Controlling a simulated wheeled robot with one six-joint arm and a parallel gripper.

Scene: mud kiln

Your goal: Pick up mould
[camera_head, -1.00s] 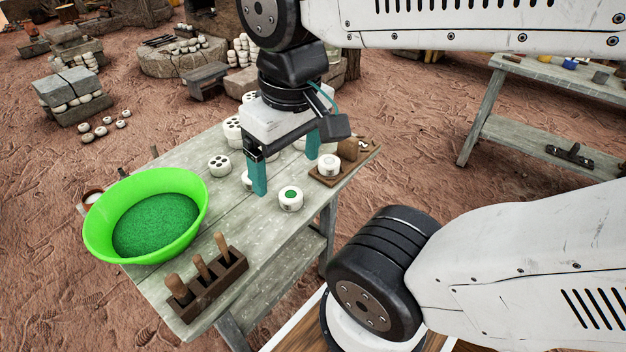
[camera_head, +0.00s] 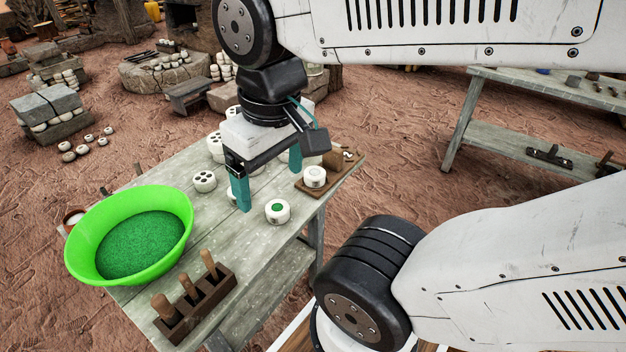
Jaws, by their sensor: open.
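Several round white moulds stand on the grey wooden table (camera_head: 262,262). The nearest mould, with a green-filled centre (camera_head: 277,211), is just right of and in front of my gripper (camera_head: 268,184). Another mould (camera_head: 314,176) sits on a small brown board at the right. A white mould with dark holes (camera_head: 204,181) stands left of my gripper. My gripper is open, pointing down, its two teal fingers wide apart with nothing visibly held. More white moulds stand behind it, partly hidden by the fingers and wrist.
A bright green basin of green powder (camera_head: 85,212) stands at the table's left end. A wooden rack with handled tools (camera_head: 200,300) is at the front edge. Another table (camera_head: 468,118) stands at the right. Free table top lies between rack and moulds.

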